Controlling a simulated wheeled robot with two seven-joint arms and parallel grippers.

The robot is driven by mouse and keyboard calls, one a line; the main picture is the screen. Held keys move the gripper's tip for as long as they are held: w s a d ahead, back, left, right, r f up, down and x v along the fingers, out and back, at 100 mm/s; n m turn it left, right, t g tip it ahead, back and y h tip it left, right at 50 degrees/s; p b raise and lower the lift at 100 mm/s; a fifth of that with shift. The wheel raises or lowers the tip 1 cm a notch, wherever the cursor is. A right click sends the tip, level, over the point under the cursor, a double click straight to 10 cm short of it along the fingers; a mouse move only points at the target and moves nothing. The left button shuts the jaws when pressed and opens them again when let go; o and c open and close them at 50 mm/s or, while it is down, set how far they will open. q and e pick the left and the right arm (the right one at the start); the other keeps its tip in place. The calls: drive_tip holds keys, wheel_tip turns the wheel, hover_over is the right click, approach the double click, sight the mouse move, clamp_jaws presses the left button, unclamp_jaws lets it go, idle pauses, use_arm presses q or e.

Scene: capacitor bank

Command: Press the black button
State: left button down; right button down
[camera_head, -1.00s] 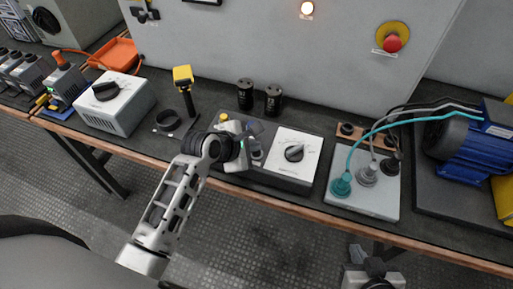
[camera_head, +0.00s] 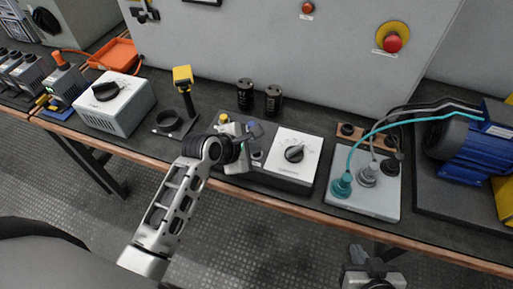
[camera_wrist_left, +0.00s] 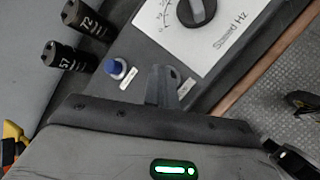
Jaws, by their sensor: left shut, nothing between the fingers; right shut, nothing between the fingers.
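My left gripper (camera_head: 243,148) is shut and empty, low over the control box (camera_head: 276,180) with the white speed dial plate. In the left wrist view, the closed grey fingertips (camera_wrist_left: 163,84) are over the strip of the box beside the dial plate, next to a small white label (camera_wrist_left: 186,87). No black button is clearly visible; the fingers may hide it, and I cannot tell whether they touch it. A blue button (camera_wrist_left: 114,66) with its own label is beside the fingers, apart from them. My right gripper (camera_head: 359,254) is shut and empty, below the bench's front edge.
Two black capacitors (camera_head: 259,96) stand behind the box. A yellow-topped tool (camera_head: 183,77) stands to the left. A socket plate (camera_head: 363,196) with plugged cables is to the right. A red emergency button (camera_head: 393,43) and an unlit lamp (camera_head: 307,8) are on the cabinet.

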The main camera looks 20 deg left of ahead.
use_arm(q)
drive_tip(key=shift+r+p, duration=0.6)
drive_tip(key=shift+r, duration=0.7)
drive_tip(key=shift+r, duration=0.1)
wheel_tip(320, 180, up, 5)
drive_tip(key=shift+f, duration=0.1)
idle(0.4)
